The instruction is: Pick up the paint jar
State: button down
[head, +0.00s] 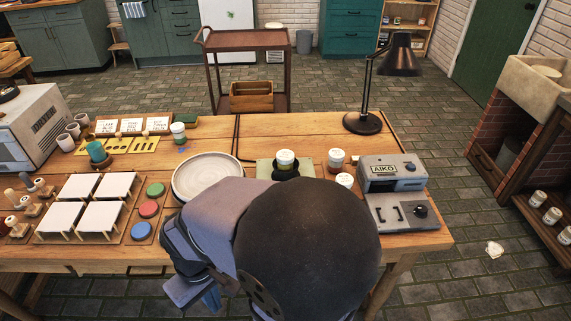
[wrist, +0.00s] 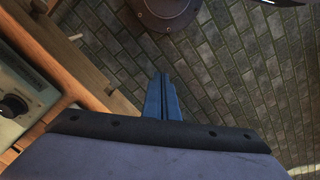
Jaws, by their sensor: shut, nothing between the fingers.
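Several small jars with white lids stand on the wooden table in the head view; I cannot tell which is the paint jar meant. One jar (head: 285,160) stands at a green mat, another jar (head: 336,159) is to its right, and one more (head: 345,180) is partly hidden by my arm. A jar with a green label (head: 178,133) stands farther left. My gripper (head: 211,300) hangs low in front of the table's front edge, apart from all jars. In the wrist view its blue fingers (wrist: 161,97) are together and empty, over the brick floor.
A large pale plate (head: 207,177) lies mid-table. A grey machine (head: 392,175) and a dark lamp (head: 363,122) stand on the right. White tiles (head: 80,187) and coloured discs (head: 155,190) are on the left. My arm hides the table's front middle.

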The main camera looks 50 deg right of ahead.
dwell(0.4)
jog(key=c, duration=0.9)
grip_release()
jog(key=shift+c, duration=0.2)
jog(key=shift+d, duration=0.1)
